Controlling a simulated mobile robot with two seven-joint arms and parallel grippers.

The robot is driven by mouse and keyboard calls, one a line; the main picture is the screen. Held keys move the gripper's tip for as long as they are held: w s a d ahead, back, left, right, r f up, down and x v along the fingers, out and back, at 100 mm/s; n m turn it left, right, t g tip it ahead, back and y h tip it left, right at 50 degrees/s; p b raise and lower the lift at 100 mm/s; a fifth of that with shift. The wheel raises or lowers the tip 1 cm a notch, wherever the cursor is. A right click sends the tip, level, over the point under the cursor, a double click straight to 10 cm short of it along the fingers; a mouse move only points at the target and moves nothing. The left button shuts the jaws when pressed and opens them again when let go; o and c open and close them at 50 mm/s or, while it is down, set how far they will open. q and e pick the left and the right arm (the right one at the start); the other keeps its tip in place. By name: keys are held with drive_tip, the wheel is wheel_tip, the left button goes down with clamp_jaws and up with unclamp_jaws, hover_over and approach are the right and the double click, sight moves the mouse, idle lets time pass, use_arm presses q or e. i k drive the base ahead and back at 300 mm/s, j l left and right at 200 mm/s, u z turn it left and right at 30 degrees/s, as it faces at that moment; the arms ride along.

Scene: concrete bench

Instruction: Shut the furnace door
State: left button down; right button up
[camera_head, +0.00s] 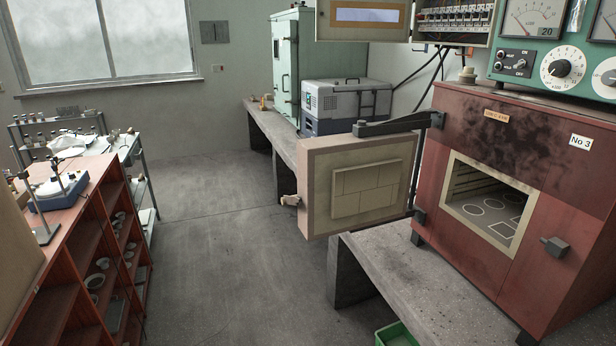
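The red furnace (470,215) stands on the concrete bench at the right, with a soot-dark patch above its square opening. Its chamber (490,205) is open to view, and pale round and square outlines show on the chamber floor. The furnace door (325,180) is swung wide open to the left, its brick-lined inner face toward me. It hangs from a dark hinge arm (390,126) at the furnace's left edge. A handle (290,200) shows at the door's far left edge. A dark latch block (554,246) is on the furnace front, right of the opening. Neither gripper is in view.
The concrete bench (390,275) runs below the furnace and door. A control panel (555,65) sits above the furnace. A green crate (395,335) is on the floor at bottom. A wooden shelf unit (75,260) stands left. The floor (220,250) between is clear.

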sight(358, 180)
drive_tip(key=i+j+z, duration=0.25)
drive_tip(key=i, duration=0.25)
drive_tip(key=i+j+z, duration=0.15)
drive_tip(key=i+z, duration=0.15)
drive_tip(key=i, duration=0.15)
